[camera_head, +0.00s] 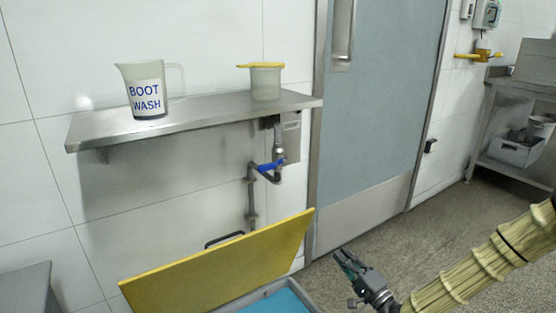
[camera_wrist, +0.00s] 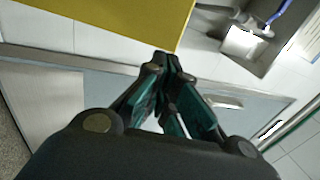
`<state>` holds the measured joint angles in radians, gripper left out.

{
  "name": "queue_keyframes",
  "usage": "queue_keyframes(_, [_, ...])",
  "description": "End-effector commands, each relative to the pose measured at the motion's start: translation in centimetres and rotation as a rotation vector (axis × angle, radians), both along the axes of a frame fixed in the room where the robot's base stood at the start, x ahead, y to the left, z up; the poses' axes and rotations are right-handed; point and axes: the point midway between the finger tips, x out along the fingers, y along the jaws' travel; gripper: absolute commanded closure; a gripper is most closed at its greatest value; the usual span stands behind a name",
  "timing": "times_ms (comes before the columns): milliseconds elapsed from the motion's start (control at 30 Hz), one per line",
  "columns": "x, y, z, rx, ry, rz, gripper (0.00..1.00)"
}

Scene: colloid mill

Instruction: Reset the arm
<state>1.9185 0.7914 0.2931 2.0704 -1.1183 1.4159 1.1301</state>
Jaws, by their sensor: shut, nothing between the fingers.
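My gripper (camera_head: 350,265) is at the lower right in the head view, on the end of my arm, which comes in from the right edge. It is in the air to the right of a yellow board. In the wrist view my gripper (camera_wrist: 166,62) has its dark and green fingers together at the tips. It is shut and empty. The yellow board shows just above the fingertips in the wrist view; I cannot tell the exact gap.
The yellow board (camera_head: 215,268) stands tilted over a grey bin with blue inside (camera_head: 283,302). A steel shelf (camera_head: 195,118) holds a boot wash jug (camera_head: 145,92) and a yellow-lidded tub (camera_head: 265,83). A blue-handled tap (camera_head: 270,166) is below. A door (camera_head: 380,110) and open floor lie right.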

Motion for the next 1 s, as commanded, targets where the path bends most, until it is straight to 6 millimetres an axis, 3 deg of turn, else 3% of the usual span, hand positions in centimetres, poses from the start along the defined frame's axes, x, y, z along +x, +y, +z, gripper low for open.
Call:
queue_keyframes(267, [-4.5, 5.8, -10.3, -0.327, 0.263, 0.029, 1.0])
queue_keyframes(500, [-11.9, 8.5, -18.9, -0.66, 0.486, 0.125, 1.0])
queue_keyframes(800, [-24.1, 8.2, -26.6, -1.075, 0.732, 0.332, 1.0])
queue_keyframes(1000, [-32.0, 6.3, -28.8, -1.306, 0.865, 0.495, 1.0])
